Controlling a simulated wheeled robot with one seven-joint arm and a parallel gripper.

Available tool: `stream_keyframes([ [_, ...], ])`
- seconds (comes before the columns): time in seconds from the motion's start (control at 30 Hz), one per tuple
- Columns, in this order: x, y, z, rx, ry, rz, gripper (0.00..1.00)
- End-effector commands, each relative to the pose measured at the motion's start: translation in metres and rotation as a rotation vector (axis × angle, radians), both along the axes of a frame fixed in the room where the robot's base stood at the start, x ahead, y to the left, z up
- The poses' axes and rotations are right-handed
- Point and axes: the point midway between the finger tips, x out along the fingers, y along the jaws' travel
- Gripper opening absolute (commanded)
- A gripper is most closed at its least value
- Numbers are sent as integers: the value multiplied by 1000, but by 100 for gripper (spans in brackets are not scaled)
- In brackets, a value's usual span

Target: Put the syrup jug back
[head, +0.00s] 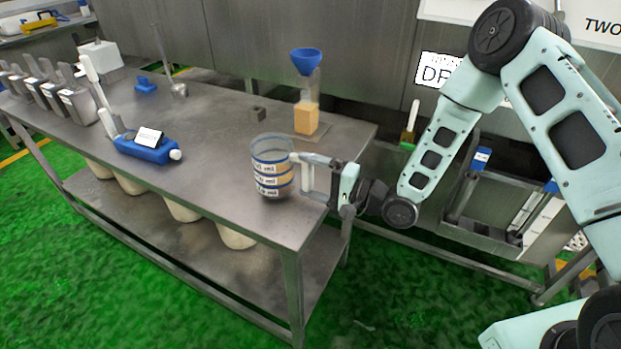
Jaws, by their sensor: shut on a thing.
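The syrup jug (272,168) is a clear cylinder with blue bands and white labels marked in ml, with amber contents showing through. It is upright at the near right part of the steel table (215,170). My gripper (306,172) comes in from the right and is shut on the jug's white handle. I cannot tell whether the jug's base touches the table or is slightly above it.
A clear column with amber contents and a blue funnel (306,61) stands behind the jug. Metal containers (85,108) line the far left. The table's middle is clear; its right edge is close to the jug.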

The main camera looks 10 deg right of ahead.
Motion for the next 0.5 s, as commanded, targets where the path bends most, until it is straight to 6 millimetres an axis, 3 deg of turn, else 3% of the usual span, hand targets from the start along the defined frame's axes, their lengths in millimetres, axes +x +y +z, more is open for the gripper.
stream_keyframes([
  [0.5,0,0,-14,1,-2,1,58],
])
